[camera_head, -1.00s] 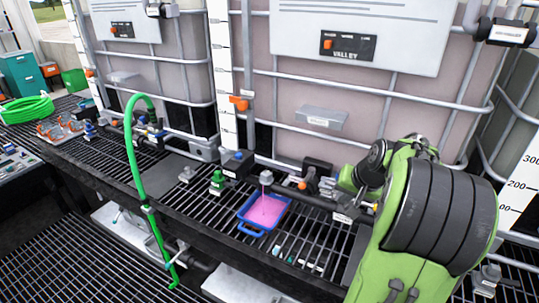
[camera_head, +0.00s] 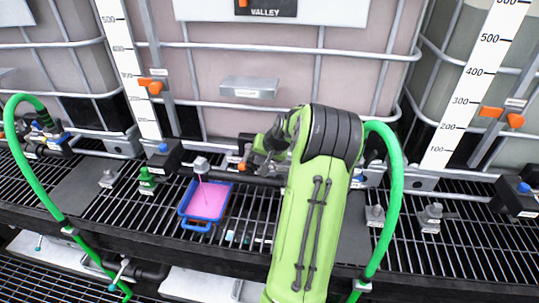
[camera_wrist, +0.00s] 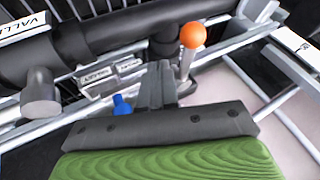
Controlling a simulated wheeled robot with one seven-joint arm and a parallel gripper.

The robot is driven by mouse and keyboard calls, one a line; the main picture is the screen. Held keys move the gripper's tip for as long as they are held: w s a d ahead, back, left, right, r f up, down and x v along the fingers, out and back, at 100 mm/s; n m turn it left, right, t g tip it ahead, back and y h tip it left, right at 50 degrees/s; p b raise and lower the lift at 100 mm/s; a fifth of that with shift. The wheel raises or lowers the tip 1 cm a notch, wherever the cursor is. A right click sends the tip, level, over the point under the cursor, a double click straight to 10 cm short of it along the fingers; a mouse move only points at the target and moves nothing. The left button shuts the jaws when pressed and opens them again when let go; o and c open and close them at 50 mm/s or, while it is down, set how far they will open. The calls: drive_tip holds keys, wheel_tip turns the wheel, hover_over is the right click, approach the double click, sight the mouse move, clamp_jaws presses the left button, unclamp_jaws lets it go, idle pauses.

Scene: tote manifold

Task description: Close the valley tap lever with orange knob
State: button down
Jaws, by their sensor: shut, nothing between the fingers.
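The orange knob (camera_wrist: 193,36) tops a metal lever beside the dark pipework in the wrist view. My gripper (camera_wrist: 157,70) is shut and empty, with its fingertips just left of the lever; I cannot tell whether they touch it. In the head view, a small orange knob (camera_head: 241,167) shows beside my gripper (camera_head: 252,158), which is partly hidden by my own arm. The tank behind carries a VALLEY label (camera_head: 266,12). A thin pink stream falls from a grey outlet (camera_head: 200,164) into a blue tray (camera_head: 183,212) holding pink liquid.
A green hose (camera_head: 392,200) hangs right of my arm, and another green hose (camera_head: 35,185) hangs at the left. A green fitting (camera_head: 147,180) stands left of the tray. Metal tank bars (camera_head: 300,103) cross behind. A blue part (camera_wrist: 121,104) lies close to my gripper.

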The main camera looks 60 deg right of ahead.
sight(246, 157)
drive_tip(key=shift+w+a+f, duration=0.1)
drive_tip(key=shift+w+a, duration=0.2)
drive_tip(key=shift+w, duration=0.3)
drive_tip(key=shift+w+a+f, duration=0.1)
drive_tip(key=shift+w+a, duration=0.15)
drive_tip(key=shift+w, duration=0.3)
